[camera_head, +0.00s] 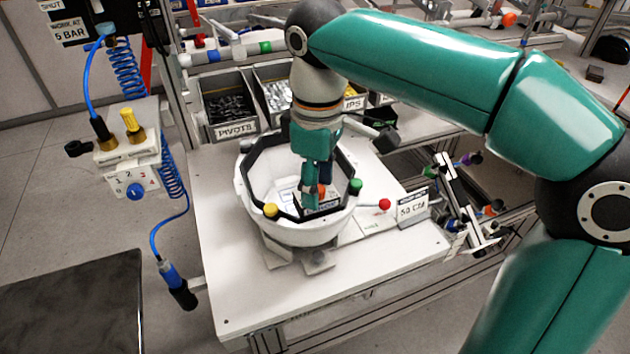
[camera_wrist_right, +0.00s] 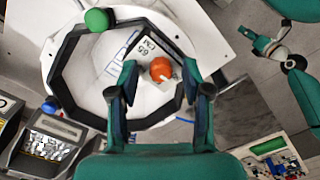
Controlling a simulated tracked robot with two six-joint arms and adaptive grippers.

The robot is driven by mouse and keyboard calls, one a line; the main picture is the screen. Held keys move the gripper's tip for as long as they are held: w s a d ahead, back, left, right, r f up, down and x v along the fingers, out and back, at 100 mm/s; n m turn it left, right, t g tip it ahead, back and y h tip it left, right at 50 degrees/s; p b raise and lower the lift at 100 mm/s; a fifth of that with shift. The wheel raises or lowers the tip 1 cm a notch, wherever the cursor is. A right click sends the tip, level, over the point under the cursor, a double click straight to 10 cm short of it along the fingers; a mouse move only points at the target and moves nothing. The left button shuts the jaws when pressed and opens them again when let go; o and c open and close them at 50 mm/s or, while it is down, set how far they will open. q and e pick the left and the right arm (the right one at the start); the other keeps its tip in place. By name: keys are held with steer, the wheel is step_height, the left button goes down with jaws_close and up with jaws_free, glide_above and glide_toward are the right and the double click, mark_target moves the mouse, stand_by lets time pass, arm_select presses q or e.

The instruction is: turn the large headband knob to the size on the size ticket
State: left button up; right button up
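The upturned white helmet shell (camera_head: 309,231) rests on a stand on the bench, with a black headband (camera_wrist_right: 62,70) inside its rim. An orange-red knob (camera_wrist_right: 162,69) sits above a white printed card inside the shell; it also shows in the head view (camera_head: 321,191). My right gripper (camera_wrist_right: 159,76) points down into the shell. Its fingers are open on either side of the orange knob, with gaps visible. In the head view the gripper (camera_head: 318,190) partly hides the knob. The size ticket (camera_head: 412,208) stands right of the shell; its number looks like 59 or 50 CM. My left gripper is not in view.
A yellow knob (camera_head: 270,210), a green knob (camera_head: 355,186) and a red ball (camera_head: 384,204) are close around the shell. Parts bins (camera_head: 228,105) stand behind. A valve block (camera_head: 128,150) with blue hoses is at left. The bench front (camera_head: 240,290) is clear.

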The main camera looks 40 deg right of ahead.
steer(key=shift+r, duration=3.7)
